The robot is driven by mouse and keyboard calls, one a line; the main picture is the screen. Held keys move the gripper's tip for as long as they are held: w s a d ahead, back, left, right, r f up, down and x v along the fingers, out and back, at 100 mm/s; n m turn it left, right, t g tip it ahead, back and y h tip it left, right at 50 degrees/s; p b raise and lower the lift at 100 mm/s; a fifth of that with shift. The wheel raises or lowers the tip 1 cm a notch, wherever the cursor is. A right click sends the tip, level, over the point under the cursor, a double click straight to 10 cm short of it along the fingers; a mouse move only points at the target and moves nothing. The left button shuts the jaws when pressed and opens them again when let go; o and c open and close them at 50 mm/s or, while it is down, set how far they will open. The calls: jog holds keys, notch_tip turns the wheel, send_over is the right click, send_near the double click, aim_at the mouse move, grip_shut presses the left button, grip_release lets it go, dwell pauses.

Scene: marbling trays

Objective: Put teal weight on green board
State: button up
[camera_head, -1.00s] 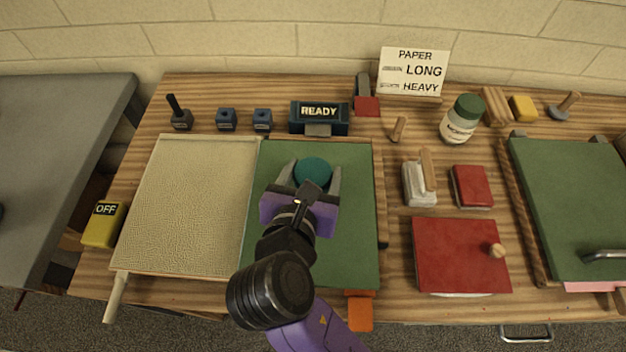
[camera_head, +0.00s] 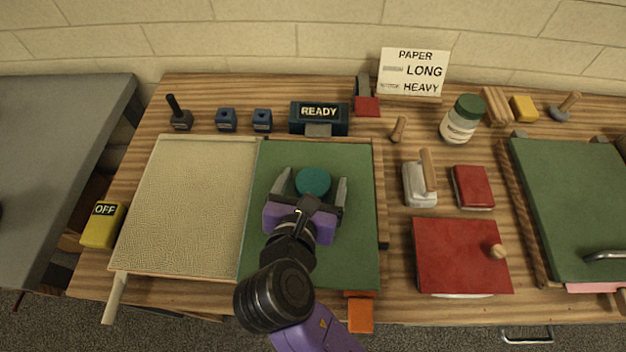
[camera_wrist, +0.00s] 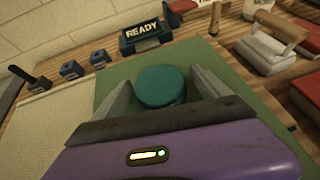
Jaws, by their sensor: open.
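The teal weight (camera_head: 313,181) is a round, flat-topped piece on the green board (camera_head: 350,255), in the board's upper middle. It also shows in the wrist view (camera_wrist: 161,86), with green board around it. My gripper (camera_head: 312,185) is open, with one grey finger on each side of the weight. In the wrist view, gaps show between both fingers (camera_wrist: 160,90) and the weight. The weight's lower part is partly hidden, and my wrist covers some of the board below it.
A cream textured tray (camera_head: 190,205) adjoins the board on the left. A READY sign (camera_head: 319,117) stands behind it. A red board (camera_head: 462,256), a grey-and-wood tool (camera_head: 418,186) and a second green board (camera_head: 570,210) lie to the right.

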jog(key=shift+s+a+r, duration=0.1)
jog(key=shift+s+r, duration=0.1)
jog(key=shift+r, duration=0.05)
jog(key=v, duration=1.1)
jog(key=shift+s+r+p, duration=0.1)
jog(key=shift+s+p, duration=0.15)
jog(key=shift+p, duration=0.05)
